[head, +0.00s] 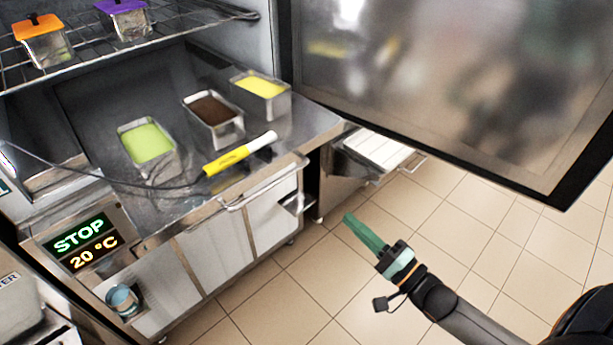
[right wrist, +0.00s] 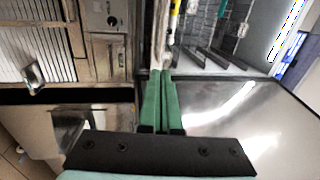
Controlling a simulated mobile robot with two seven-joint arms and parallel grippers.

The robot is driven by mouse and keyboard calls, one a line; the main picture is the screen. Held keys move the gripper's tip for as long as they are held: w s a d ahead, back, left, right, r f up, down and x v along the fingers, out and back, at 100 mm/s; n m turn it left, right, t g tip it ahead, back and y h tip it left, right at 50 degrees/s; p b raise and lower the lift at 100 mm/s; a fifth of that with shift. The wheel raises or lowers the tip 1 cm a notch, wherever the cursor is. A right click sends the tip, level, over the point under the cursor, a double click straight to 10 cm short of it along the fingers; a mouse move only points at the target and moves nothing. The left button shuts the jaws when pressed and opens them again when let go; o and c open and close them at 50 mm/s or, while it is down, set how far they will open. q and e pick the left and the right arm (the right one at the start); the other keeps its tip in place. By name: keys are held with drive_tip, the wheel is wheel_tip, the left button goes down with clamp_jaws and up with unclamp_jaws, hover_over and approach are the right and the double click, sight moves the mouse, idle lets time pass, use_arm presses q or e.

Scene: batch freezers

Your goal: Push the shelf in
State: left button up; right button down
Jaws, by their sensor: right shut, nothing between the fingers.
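A wire shelf (head: 185,37) spans the upper left of the head view, and its rounded right end shows near the cabinet's side wall. It carries a steel container with an orange lid (head: 37,27) and one with a purple lid (head: 121,6). Its left end is cut off by the frame. My right gripper (head: 350,220), with green fingers, is shut and empty, low over the floor, apart from the shelf and to its lower right. Its fingers also show together in the right wrist view (right wrist: 161,74). My left gripper is not in view.
Below the shelf, the steel counter (head: 318,118) holds tubs of green (head: 147,142), brown (head: 212,110) and yellow (head: 261,86) and a yellow-handled tool (head: 240,154). A large open door (head: 450,80) hangs at upper right. The tiled floor (head: 440,235) around my gripper is clear.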

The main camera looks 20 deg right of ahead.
drive_tip(key=p+x, duration=0.1)
drive_tip(key=x, duration=1.3)
drive_tip(key=shift+w+a+r, duration=0.1)
